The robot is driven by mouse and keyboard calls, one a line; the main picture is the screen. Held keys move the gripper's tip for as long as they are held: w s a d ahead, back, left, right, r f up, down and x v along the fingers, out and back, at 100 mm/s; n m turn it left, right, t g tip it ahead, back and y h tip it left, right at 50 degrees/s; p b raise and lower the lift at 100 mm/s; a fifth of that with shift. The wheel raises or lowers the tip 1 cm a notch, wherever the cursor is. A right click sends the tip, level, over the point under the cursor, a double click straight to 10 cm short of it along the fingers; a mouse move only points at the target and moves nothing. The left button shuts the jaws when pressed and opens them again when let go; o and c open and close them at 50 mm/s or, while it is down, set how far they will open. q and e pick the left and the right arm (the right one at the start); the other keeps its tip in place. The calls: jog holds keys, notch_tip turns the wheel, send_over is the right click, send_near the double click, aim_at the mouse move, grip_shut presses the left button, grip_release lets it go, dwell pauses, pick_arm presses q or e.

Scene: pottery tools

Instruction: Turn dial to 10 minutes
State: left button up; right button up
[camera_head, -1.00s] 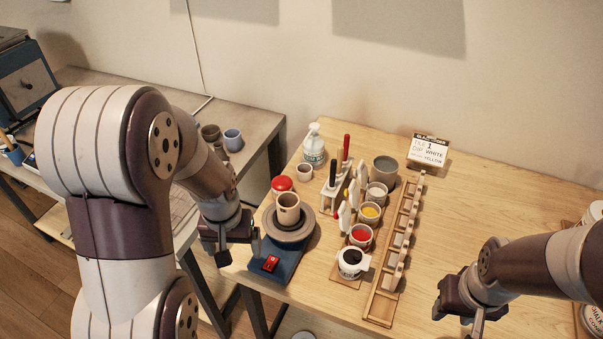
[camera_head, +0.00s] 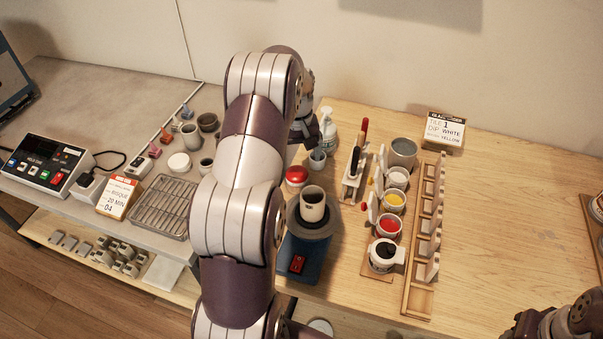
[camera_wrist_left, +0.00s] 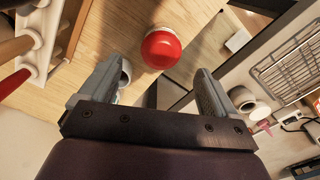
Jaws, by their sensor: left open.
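A control box (camera_head: 45,165) with a dark panel, a small display and several coloured buttons stands on the grey table at the far left in the head view. A red dome on a white base (camera_head: 297,176) sits behind the pottery wheel; it also shows in the left wrist view (camera_wrist_left: 160,47). I cannot make out dial markings on either. My left gripper (camera_head: 312,128) is over the back left of the wooden table. In the left wrist view its fingers (camera_wrist_left: 160,66) are apart and empty, with the red dome beyond them. My right gripper (camera_head: 545,325) is cut off at the bottom right.
The pottery wheel (camera_head: 328,224) holds a cup (camera_head: 312,203). Glaze cups, a tool holder (camera_head: 354,178) and a wooden rack (camera_head: 413,285) stand right of it.

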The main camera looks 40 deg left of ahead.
aim_at(297, 172)
pick_arm(q)
jog(key=f, duration=0.3)
jog(key=f+p, duration=0.1)
jog(key=f, duration=0.1)
jog(key=shift+a+f, duration=0.15)
jog(key=shift+a, duration=0.15)
jog(key=shift+d+f, duration=0.15)
jog(key=shift+f, duration=0.4)
pick_arm(e)
jog(key=shift+w+a+r, duration=0.1)
jog(key=shift+a+r, duration=0.05)
jog(key=shift+r, duration=0.7)
pick_arm(q)
jog(key=c, duration=1.1)
jog(key=shift+m, duration=0.9)
jog(key=o, duration=1.1)
jog(key=shift+r, duration=0.1)
